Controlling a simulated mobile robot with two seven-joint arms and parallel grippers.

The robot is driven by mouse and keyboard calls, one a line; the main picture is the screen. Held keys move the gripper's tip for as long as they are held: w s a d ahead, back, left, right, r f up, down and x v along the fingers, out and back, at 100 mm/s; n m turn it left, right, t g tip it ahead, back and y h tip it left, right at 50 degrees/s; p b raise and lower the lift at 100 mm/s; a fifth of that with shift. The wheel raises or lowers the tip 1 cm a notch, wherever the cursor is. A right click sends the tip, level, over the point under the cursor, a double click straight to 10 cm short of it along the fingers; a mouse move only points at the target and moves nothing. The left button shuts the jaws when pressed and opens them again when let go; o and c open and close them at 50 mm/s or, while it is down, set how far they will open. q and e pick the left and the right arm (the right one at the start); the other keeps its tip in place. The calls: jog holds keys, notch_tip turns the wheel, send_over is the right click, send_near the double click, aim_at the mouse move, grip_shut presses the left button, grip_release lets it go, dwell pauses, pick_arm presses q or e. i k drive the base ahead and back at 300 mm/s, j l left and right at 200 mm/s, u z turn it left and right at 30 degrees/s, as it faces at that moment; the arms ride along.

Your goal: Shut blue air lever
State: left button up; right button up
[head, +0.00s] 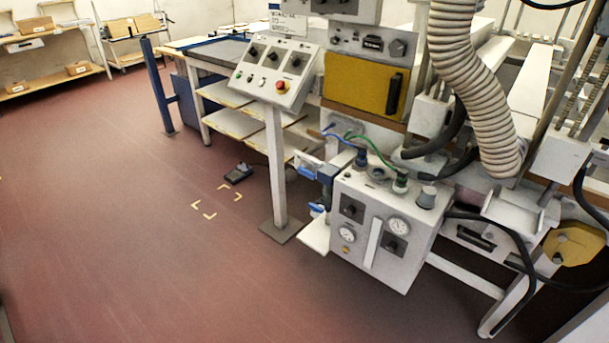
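A blue lever-like part (307,172) sticks out to the left of the white pneumatic box (362,255), near its upper left edge. A second small blue part (317,210) shows lower down on the same side. I cannot tell for sure which one is the air lever, or whether it stands open or shut. Neither of my grippers is in view.
A control panel (275,75) with a red button stands on a post (277,170) left of the box. A ribbed hose (470,80) hangs at the right. A dark foot pedal (238,173) lies on the red floor (130,220), which is clear at the left.

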aim_at(302, 169)
jog(key=i+j+z, duration=0.1)
jog(key=i+j, duration=0.15)
jog(key=i+j+z, duration=0.1)
jog(key=i+j, duration=0.2)
jog(key=i+j+z, duration=0.25)
jog(key=i+j, duration=0.2)
jog(key=j, duration=0.2)
jog(key=i+j+z, duration=0.1)
jog(key=i+j, duration=0.15)
jog(key=j, duration=0.15)
jog(key=i+j+z, duration=0.1)
jog(key=j, duration=0.25)
jog(key=i+j+z, duration=0.1)
jog(key=i+j, duration=0.2)
jog(key=j, duration=0.1)
